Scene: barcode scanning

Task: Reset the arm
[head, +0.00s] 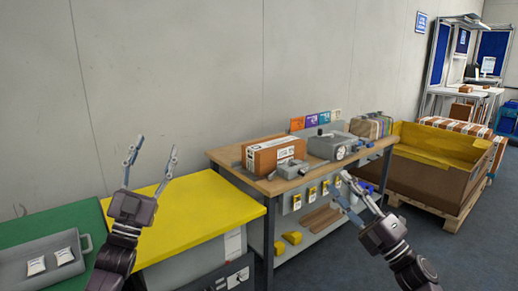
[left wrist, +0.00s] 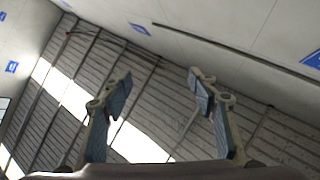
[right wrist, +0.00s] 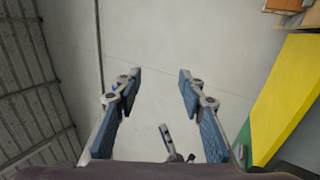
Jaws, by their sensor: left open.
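My left gripper (head: 152,152) points upward in front of the bare wall, above the yellow tabletop, in the head view. Its fingers are spread with nothing between them, as the left wrist view (left wrist: 159,84) also shows. My right gripper (head: 348,192) is at the front of the wooden workbench (head: 225,157), tilted up and to the left. The right wrist view (right wrist: 160,80) shows its fingers apart and empty, facing the wall. Neither gripper holds an object.
A grey tray (head: 88,242) with two white packets (head: 66,256) lies on the green surface (head: 40,222) at left. The yellow tabletop (head: 210,206) is clear. The workbench carries a cardboard box (head: 262,157) and a grey device (head: 325,148). A large carton (head: 425,172) stands on a pallet at right.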

